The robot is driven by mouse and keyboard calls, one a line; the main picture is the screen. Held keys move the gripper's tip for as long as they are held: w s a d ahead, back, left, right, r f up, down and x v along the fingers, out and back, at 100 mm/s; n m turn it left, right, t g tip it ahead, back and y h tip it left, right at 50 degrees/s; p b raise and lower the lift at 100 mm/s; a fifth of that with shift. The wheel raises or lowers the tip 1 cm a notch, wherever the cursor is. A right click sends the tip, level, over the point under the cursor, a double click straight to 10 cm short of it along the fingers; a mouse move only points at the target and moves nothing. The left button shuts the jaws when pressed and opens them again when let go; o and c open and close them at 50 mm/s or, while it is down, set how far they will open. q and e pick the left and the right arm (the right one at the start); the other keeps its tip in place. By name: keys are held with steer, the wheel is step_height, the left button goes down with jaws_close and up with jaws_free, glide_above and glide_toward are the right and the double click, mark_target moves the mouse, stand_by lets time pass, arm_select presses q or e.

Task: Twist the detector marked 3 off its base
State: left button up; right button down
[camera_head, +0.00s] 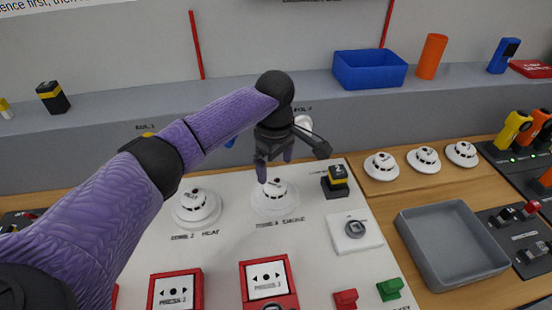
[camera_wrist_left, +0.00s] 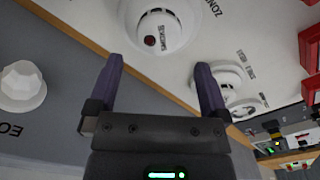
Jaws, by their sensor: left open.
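A white round detector (camera_head: 275,196) sits on its base on the white panel, above a zone label ending in "SMOKE"; its number is too small to read surely. A similar detector (camera_head: 196,207) labelled "HEAT" is to its left. My left gripper (camera_head: 275,162) is open, fingers down, just above and behind the smoke detector, holding nothing. In the left wrist view a detector with a dark red dot (camera_wrist_left: 160,32) is beyond the open fingertips, apart from them. Another detector (camera_wrist_left: 228,78) is partly hidden by the right finger. My right gripper is not in view.
Red call points (camera_head: 268,285) and a black-yellow block (camera_head: 335,182) stand on the panel. Loose white detectors (camera_head: 423,159) lie on the wood right of it, behind an empty grey tray (camera_head: 452,248). A blue bin (camera_head: 370,70) and orange cylinder (camera_head: 432,57) stand on the rear ledge.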

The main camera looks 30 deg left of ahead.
mark_target(275, 184)
arm_select(q)
step_height(275, 184, down, 7)
steer(key=shift+r+b, duration=0.15)
steer(key=shift+b, duration=0.85)
steer(key=c, duration=1.2)
steer(key=shift+r+p, duration=0.15)
steer(key=shift+p, duration=0.25)
steer(key=shift+n+p, duration=0.9)
steer(key=shift+p, duration=0.15)
